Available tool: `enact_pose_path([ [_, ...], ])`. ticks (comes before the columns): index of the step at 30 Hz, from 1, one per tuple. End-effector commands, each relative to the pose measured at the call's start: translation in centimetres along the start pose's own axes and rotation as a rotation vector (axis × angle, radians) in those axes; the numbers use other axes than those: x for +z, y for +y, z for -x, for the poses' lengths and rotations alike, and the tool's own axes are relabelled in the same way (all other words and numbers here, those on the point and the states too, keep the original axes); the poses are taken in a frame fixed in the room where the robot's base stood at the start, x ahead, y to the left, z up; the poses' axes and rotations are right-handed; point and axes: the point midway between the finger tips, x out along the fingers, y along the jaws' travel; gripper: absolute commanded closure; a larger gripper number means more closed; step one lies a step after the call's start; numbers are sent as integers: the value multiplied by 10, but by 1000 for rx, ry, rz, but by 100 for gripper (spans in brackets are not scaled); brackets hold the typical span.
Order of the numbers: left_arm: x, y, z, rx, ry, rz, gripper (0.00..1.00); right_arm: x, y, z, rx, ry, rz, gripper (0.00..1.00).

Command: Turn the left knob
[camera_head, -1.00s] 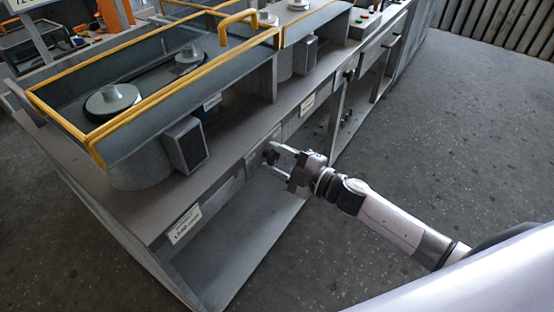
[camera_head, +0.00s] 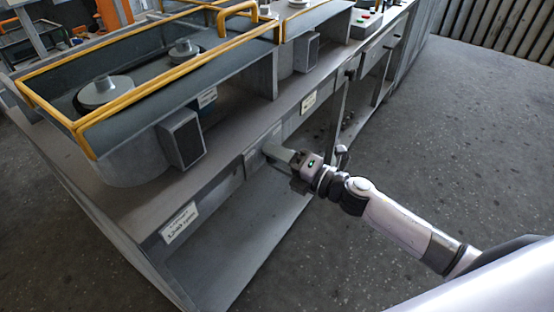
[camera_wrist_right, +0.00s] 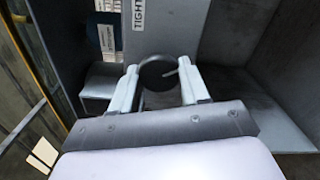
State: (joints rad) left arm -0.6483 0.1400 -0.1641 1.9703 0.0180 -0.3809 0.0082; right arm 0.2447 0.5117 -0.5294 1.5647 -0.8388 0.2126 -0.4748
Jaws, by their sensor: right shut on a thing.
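The left knob (camera_wrist_right: 157,76) is a round dark disc with a pale mark, on the grey front panel of the blower housing. In the right wrist view it sits between the two pale fingers of my right gripper (camera_wrist_right: 160,88), which is shut on it. In the head view my right gripper (camera_head: 279,153) reaches the front panel, and its fingers hide the knob. My left gripper is in neither view.
Above the panel is a grey ledge with a dark box (camera_head: 181,138) and yellow rails (camera_head: 180,72). White labels (camera_head: 181,222) mark the front. Another dark knob (camera_head: 350,74) is farther right. The floor (camera_head: 470,130) at right is open.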

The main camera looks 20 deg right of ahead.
Motion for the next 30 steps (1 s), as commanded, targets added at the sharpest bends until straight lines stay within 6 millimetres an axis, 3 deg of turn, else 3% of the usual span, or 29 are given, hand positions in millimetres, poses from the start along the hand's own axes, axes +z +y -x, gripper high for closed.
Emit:
enact_pose_path([
  [9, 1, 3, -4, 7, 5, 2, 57, -1, -2, 0, -1, 2, 132, 85],
  [26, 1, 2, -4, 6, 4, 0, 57, -1, -1, 0, -1, 2, 159, 85],
  [27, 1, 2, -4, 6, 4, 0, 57, -1, -1, 0, -1, 2, 159, 48],
  [29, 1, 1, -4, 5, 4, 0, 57, -1, -1, 0, -1, 2, 159, 29],
  [30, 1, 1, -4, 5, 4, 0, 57, -1, -1, 0, -1, 2, 158, 29],
])
